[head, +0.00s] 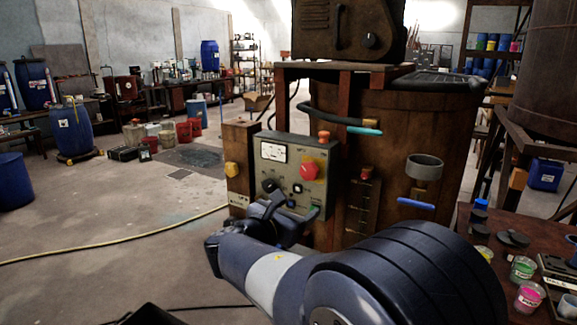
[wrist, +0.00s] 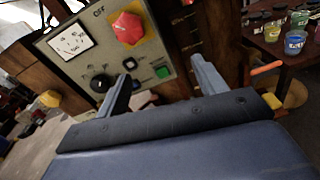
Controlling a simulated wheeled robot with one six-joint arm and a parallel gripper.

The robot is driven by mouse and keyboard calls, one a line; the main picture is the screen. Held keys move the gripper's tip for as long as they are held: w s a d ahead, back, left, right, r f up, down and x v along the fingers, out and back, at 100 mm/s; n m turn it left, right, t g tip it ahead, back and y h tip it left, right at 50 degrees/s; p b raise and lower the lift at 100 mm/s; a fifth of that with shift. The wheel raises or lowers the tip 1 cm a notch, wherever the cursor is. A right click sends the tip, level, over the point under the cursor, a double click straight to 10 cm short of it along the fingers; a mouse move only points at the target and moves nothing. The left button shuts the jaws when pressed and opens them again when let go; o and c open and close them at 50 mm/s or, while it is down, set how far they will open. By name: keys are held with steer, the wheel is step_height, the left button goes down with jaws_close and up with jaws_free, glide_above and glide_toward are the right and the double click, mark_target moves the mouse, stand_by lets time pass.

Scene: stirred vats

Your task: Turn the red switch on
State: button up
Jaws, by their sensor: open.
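The red switch (head: 310,169) is a chunky red knob on a yellow plate at the upper right of a grey-green control panel (head: 268,172). The panel is fixed to the front of a brown vat stand. In the wrist view the red switch (wrist: 127,27) is at the top, with the word OFF on the panel to its left. My gripper (head: 288,208) is in front of the panel's lower part, below the switch and apart from it. In the wrist view my gripper (wrist: 158,72) is open and empty, its two fingers spread below the switch.
The panel also bears a white dial meter (wrist: 71,41), a black knob (wrist: 100,83) and a green button (wrist: 162,72). An orange button (head: 323,135) sits on top. A table with paint jars (head: 523,268) stands at right. Open floor (head: 110,225) lies to the left.

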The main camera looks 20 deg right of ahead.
mark_target(307, 173)
steer(key=w+a+r+n+t, duration=0.1)
steer(key=w+a+r+n, duration=0.1)
steer(key=w+r, duration=0.1)
steer(key=shift+h, duration=0.3)
steer(key=p+x, duration=0.1)
steer(key=x, duration=0.9)
steer(key=shift+d+p, duration=0.3)
steer(key=c, duration=1)
